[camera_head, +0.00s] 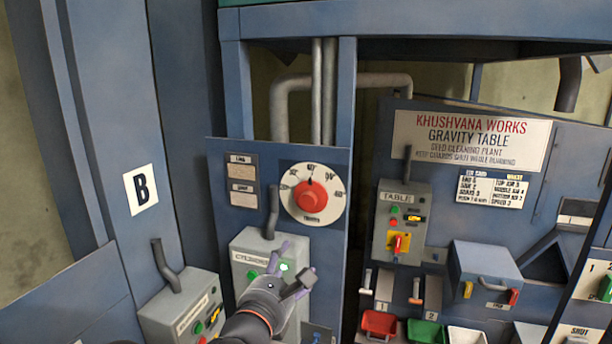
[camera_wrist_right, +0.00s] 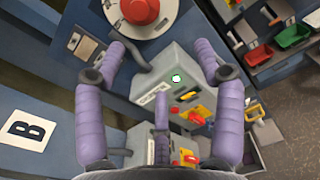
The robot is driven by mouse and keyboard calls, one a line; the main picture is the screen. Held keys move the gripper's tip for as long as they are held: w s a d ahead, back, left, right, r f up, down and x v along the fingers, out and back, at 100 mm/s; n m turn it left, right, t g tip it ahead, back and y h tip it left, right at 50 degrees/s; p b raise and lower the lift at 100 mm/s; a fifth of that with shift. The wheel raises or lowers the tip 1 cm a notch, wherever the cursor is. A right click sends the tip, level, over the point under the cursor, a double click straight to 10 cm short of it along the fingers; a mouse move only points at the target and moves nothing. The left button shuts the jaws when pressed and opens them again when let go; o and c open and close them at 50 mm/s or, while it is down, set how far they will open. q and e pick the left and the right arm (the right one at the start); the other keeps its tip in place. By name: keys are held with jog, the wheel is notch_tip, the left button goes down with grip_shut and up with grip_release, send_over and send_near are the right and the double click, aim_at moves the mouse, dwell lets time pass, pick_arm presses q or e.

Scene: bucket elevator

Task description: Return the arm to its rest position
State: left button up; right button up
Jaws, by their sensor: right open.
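My right gripper (camera_head: 292,266) reaches up from the bottom of the head view, in front of the grey control box labelled CYLINDER (camera_head: 247,243). Its purple fingers are spread and empty. In the right wrist view, the right gripper (camera_wrist_right: 160,52) shows open, with fingers on the left and right and one in the middle. Between them is the grey box (camera_wrist_right: 176,62) with a lit green button (camera_wrist_right: 176,78) and a red-and-yellow switch (camera_wrist_right: 197,118). I cannot tell whether a finger touches the box. My left gripper is not in view.
A red dial (camera_head: 311,196) sits above the CYLINDER box. Another grey box (camera_head: 182,306) is at lower left, beside the column marked B (camera_head: 141,189). The TABLE box (camera_head: 401,218), a blue box (camera_head: 484,272) and red (camera_head: 380,322) and green (camera_head: 425,331) bins are on the right.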

jog(key=w+d+f+m+g+y+b, duration=0.1)
jog(key=w+d+f+g+b, duration=0.15)
jog(key=f, duration=0.85)
jog(key=w+d+f+g+b, duration=0.1)
jog(key=f+g, duration=0.2)
jog(key=f, duration=0.9)
jog(key=s+d+f+m+g+y+b, duration=0.1)
jog(key=s+d+f+m+g+b, duration=0.15)
jog(key=f, duration=0.75)
jog(key=s+d+f+m+g+y+b, duration=0.1)
jog(key=s+f+m+g, duration=0.2)
jog(key=f, duration=0.8)
pick_arm(q)
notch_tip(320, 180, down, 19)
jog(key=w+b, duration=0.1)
jog(key=b, duration=1)
pick_arm(e)
jog(key=s+d+f+m+g+y, duration=0.1)
jog(key=s+f+m, duration=0.5)
jog(key=f, duration=0.6)
jog(key=s+d+f+m+g+y, duration=0.2)
jog(key=s+f+m, duration=0.5)
jog(key=f+m, duration=0.4)
jog(key=s+d+f+m+g+y, duration=0.2)
jog(key=s+f+m, duration=0.5)
jog(key=f, duration=0.6)
jog(key=shift+d+f+m+y, duration=0.4)
jog(key=shift+d+m+y, duration=0.25)
jog(key=shift+m, duration=0.2)
jog(key=shift+s+a, duration=0.1)
